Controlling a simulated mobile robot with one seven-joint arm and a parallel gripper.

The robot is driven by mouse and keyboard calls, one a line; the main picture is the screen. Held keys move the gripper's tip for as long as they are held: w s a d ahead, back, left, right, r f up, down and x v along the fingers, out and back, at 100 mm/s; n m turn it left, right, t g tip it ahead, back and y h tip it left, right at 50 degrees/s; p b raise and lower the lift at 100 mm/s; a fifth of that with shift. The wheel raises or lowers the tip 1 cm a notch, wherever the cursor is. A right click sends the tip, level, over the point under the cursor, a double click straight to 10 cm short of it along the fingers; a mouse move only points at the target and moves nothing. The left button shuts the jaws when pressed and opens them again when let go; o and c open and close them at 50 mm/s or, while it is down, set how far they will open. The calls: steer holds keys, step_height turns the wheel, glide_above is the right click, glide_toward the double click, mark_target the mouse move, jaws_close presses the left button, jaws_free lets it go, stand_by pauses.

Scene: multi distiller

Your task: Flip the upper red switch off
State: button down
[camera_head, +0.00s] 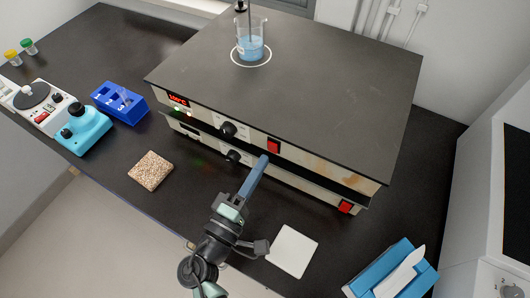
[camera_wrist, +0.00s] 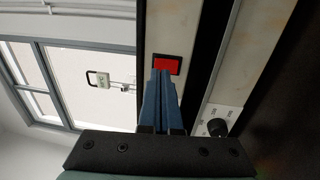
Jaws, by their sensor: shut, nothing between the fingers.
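The upper red switch (camera_head: 274,146) is on the front face of the upper hot plate unit (camera_head: 320,172), right of its black knob (camera_head: 228,129). In the wrist view the red switch (camera_wrist: 167,62) sits in a black frame, directly beyond my fingertips. My gripper (camera_head: 263,158) is shut and empty, its blue fingers pointing at the unit's front just below and left of the switch. In the wrist view the fingertips (camera_wrist: 161,71) overlap the switch's lower edge. I cannot tell whether they touch it. A lit red display (camera_head: 179,100) reads on the upper unit's left.
A lower unit with another red switch (camera_head: 346,207) sits beneath. A beaker of blue liquid (camera_head: 250,44) stands on top. A speckled square (camera_head: 151,171), a white sheet (camera_head: 292,250) and a blue box (camera_head: 395,272) lie on the dark bench.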

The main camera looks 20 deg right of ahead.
mark_target(272, 148)
steer(key=shift+x, duration=1.25)
steer(key=shift+d, duration=0.1)
